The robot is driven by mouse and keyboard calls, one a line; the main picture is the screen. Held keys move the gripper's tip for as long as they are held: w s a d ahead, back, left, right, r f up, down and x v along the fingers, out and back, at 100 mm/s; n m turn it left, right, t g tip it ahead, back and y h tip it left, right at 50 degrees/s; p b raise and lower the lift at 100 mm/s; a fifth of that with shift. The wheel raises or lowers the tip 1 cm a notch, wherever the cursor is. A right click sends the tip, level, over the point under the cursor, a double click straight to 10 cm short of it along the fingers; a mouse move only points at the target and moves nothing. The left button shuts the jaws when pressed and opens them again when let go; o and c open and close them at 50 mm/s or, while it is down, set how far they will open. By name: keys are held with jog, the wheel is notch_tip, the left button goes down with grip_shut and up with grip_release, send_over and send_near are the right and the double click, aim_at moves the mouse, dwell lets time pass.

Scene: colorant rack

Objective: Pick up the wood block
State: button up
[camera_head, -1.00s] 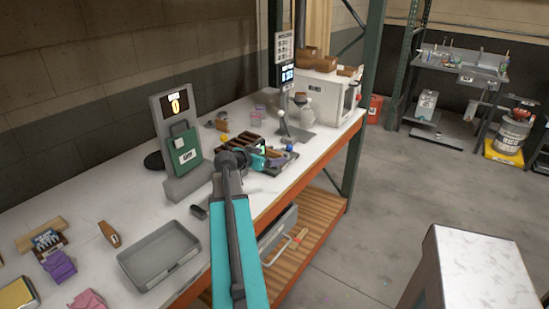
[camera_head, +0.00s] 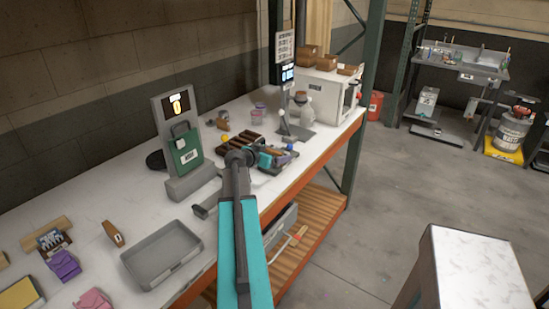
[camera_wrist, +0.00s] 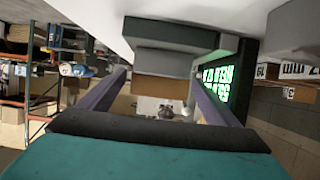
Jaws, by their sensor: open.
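A small brown block (camera_head: 113,233) with a light mark, which looks like wood, lies on the white tabletop at the lower left of the head view, left of the grey tray. I cannot tell for certain that it is the wood block. My gripper (camera_head: 268,158) is further back, over the table near the dark rack, well apart from that block. In the wrist view my gripper (camera_wrist: 160,78) has its two fingers spread, with nothing held between them. The view between them shows distant background and a small blurred grey thing.
A grey tray (camera_head: 162,254) stands at the table's front. Purple (camera_head: 64,264) and pink (camera_head: 93,299) pieces lie to its left. A scale with a green bag (camera_head: 185,149) stands behind. A dark rack (camera_head: 253,141), stand and white oven (camera_head: 321,97) are further right.

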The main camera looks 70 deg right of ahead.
aim_at(274, 151)
jog(key=c, duration=1.2)
jog(key=shift+c, duration=0.2)
jog(key=shift+r, duration=0.15)
jog(key=shift+r+b, duration=1.3)
jog(key=shift+r, duration=3.55)
